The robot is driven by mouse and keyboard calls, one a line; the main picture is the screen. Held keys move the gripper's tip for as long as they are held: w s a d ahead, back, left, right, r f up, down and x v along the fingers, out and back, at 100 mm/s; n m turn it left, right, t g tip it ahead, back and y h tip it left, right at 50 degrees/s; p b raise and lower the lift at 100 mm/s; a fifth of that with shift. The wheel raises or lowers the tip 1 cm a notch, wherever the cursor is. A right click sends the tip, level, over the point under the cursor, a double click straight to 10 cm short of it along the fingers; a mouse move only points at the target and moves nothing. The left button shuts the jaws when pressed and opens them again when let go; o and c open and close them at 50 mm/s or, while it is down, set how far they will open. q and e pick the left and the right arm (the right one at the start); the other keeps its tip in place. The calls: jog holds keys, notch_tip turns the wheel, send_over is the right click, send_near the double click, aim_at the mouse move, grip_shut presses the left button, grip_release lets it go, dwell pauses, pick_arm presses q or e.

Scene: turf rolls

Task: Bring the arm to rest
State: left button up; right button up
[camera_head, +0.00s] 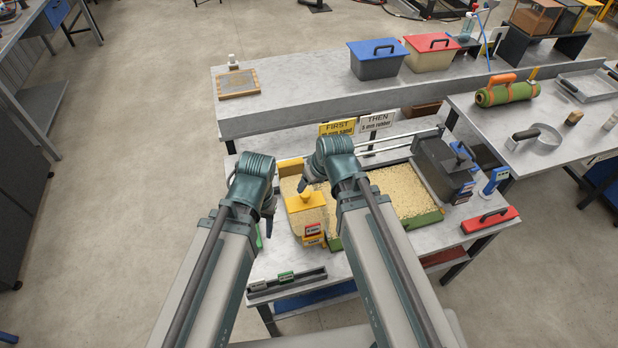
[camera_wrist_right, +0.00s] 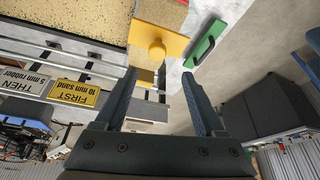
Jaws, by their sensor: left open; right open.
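The same box (camera_head: 309,222) shows in the head view, with beige grains inside. My left gripper (camera_head: 268,224) is open, pointing down to the left of the box; its fingers are small and partly hidden by the wrist in the head view.
A tray of beige grains (camera_head: 402,192) lies on the table behind my right arm. Yellow FIRST (camera_head: 337,127) and white THEN (camera_head: 377,121) signs stand behind it. A green-handled tool (camera_wrist_right: 205,43) lies beside the yellow-edged box.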

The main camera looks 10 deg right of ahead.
pick_arm(q)
jog(key=shift+r, duration=0.6)
pick_arm(e)
jog(key=shift+s+d+r, duration=0.1)
jog(key=shift+s+r, duration=0.15)
jog(key=shift+r, duration=0.35)
pick_arm(q)
notch_tip(320, 180, down, 10)
jog(key=b, duration=0.9)
pick_arm(e)
jog(key=s+a+f+g+h, duration=0.3)
jog(key=s+f+g, duration=0.1)
jog(key=s+f, duration=0.6)
jog(key=shift+s+a+f+m, duration=0.2)
jog(key=shift+s+f+m, duration=0.2)
jog(key=shift+f, duration=0.35)
